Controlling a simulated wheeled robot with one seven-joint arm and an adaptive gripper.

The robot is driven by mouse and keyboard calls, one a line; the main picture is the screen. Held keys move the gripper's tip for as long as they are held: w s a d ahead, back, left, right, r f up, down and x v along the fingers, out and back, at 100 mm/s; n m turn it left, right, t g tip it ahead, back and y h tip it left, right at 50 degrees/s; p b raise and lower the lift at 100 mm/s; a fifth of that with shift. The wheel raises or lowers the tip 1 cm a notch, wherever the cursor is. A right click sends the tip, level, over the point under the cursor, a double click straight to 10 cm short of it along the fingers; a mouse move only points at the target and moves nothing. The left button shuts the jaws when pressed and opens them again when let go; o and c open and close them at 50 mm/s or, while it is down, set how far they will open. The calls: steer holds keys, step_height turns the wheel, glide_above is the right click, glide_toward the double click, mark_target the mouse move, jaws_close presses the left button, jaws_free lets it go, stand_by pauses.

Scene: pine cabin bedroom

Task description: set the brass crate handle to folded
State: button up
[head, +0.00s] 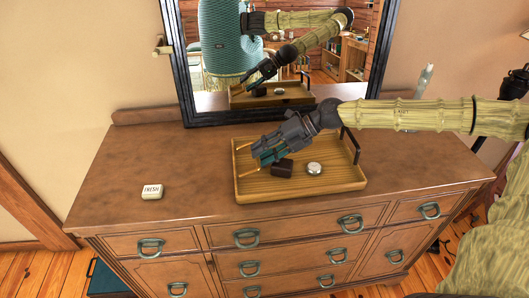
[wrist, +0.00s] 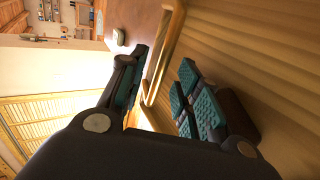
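A light wooden crate (head: 343,184) with low walls stands on the dresser. A dark upright handle (head: 351,146) shows at its right end. A thin brass-coloured bar (head: 244,147) shows by its left end, partly behind my gripper; its exact angle is hard to tell. My gripper (head: 264,152) is low over the crate's left part. In the wrist view my gripper (wrist: 158,98) is open, its teal-padded fingers apart. A light brass or wood-coloured edge (wrist: 155,68) runs between them; I cannot tell whether it is the handle or the crate's rim.
A dark brown block (head: 282,168) and a round silver tin (head: 314,168) lie in the crate. A white box marked FRESH (head: 152,192) sits on the dresser (head: 110,180) to the left. A dark-framed mirror (head: 180,65) stands behind the crate. The dresser's left top is mostly clear.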

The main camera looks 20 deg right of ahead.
steer(key=v, duration=1.2)
